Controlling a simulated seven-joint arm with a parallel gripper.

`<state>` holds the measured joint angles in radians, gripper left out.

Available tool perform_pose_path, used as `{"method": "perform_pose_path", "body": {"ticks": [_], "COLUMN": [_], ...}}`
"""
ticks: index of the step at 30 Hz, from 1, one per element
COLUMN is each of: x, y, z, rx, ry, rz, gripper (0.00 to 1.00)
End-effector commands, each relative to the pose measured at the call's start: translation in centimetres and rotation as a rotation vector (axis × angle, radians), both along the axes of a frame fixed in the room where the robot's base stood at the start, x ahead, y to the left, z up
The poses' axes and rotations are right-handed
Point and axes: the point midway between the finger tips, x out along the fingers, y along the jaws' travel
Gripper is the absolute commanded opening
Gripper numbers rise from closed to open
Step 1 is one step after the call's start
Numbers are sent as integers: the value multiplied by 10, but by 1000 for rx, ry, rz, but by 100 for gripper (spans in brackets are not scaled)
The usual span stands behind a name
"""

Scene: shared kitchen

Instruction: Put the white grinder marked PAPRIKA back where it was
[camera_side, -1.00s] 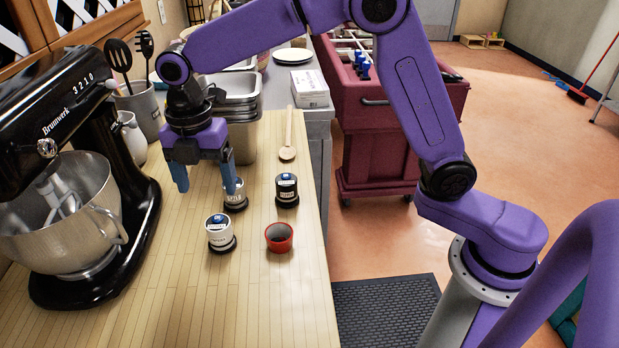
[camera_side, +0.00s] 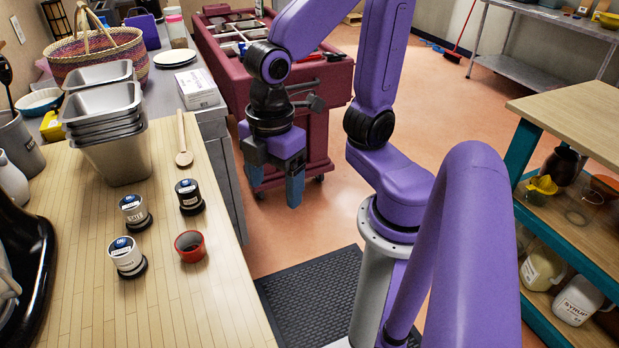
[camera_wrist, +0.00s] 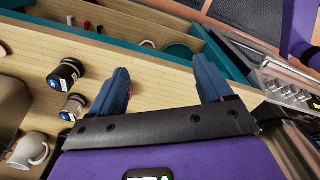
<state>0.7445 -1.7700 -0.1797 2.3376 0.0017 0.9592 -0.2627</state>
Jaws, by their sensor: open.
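Three small lidded jars stand upright on the wooden counter in the side view. The front one (camera_side: 126,254) is white with a dark foot and a blue-marked top. One behind it (camera_side: 134,211) is pale grey with a dark foot, and one is black (camera_side: 189,197). Their lettering is too small to read, so I cannot tell which is marked PAPRIKA. My gripper (camera_side: 270,176) is open and empty, right of the jars and past the counter's edge. In the wrist view nothing is between its fingers (camera_wrist: 160,72); a dark jar (camera_wrist: 66,75) and a greyish jar (camera_wrist: 73,108) stand left.
A red cup (camera_side: 190,246) stands right of the white jar. A wooden spoon (camera_side: 182,140) and stacked steel pans (camera_side: 108,125) are behind. A maroon cart (camera_side: 310,115) is beyond my gripper. A teal-framed shelf (camera_side: 524,150) is at right. The counter's front is clear.

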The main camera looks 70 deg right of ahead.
Motion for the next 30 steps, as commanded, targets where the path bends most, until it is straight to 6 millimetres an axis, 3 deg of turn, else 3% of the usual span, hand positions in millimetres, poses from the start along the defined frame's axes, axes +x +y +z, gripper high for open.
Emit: {"method": "perform_pose_path", "body": {"ticks": [3, 9, 30], "x": [-27, -46, -47], "y": [-24, -41, -42], "z": [-7, -14, -15], "rx": [6, 9, 8], "ry": [1, 3, 3], "rz": [-98, -183, -190], "gripper": [79, 79, 79]}}
